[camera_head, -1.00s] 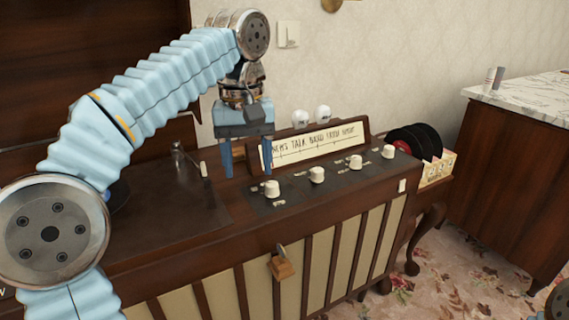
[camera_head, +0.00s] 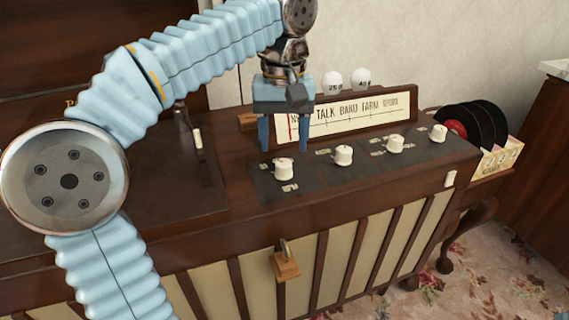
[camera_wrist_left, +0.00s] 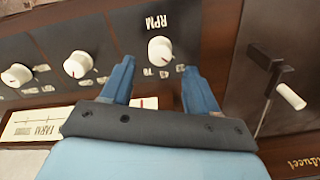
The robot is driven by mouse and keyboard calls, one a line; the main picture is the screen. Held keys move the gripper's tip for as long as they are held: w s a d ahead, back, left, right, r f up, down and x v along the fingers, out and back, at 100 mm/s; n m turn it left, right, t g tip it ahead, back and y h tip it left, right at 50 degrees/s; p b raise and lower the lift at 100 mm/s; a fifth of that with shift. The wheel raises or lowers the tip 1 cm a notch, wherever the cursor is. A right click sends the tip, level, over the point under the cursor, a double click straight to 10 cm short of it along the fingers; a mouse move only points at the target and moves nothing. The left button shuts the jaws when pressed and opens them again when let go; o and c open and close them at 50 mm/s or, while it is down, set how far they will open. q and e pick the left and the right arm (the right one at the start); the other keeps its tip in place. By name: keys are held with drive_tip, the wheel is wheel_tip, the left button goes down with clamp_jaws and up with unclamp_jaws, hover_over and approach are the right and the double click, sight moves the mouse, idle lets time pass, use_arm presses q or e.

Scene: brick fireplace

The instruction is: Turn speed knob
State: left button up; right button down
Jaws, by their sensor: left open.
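The console (camera_head: 240,220) has a row of several cream knobs on dark plates. The leftmost knob (camera_head: 283,169) is the one marked RPM in the left wrist view, where it shows as a round white knob (camera_wrist_left: 160,49). My left gripper (camera_head: 284,148) is open, pointing down, just above and behind this knob in the head view. In the left wrist view the knob lies between the lines of the two fingers, a little beyond the tips. Contact cannot be seen. My right gripper is out of view.
Other knobs (camera_head: 343,155) stand to the right, in front of the tuning dial (camera_head: 350,112). A tonearm with a white handle (camera_head: 197,138) is at the left. A padlock (camera_head: 286,264) hangs on the front. Black records (camera_head: 486,124) stand at the right end.

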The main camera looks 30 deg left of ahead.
sight(283, 162)
use_arm(q)
wheel_tip(283, 162, down, 4)
drive_tip(key=shift+f+b, duration=0.15)
drive_tip(key=shift+b, duration=0.3)
drive_tip(key=c, duration=1)
drive_tip(key=shift+c, duration=0.2)
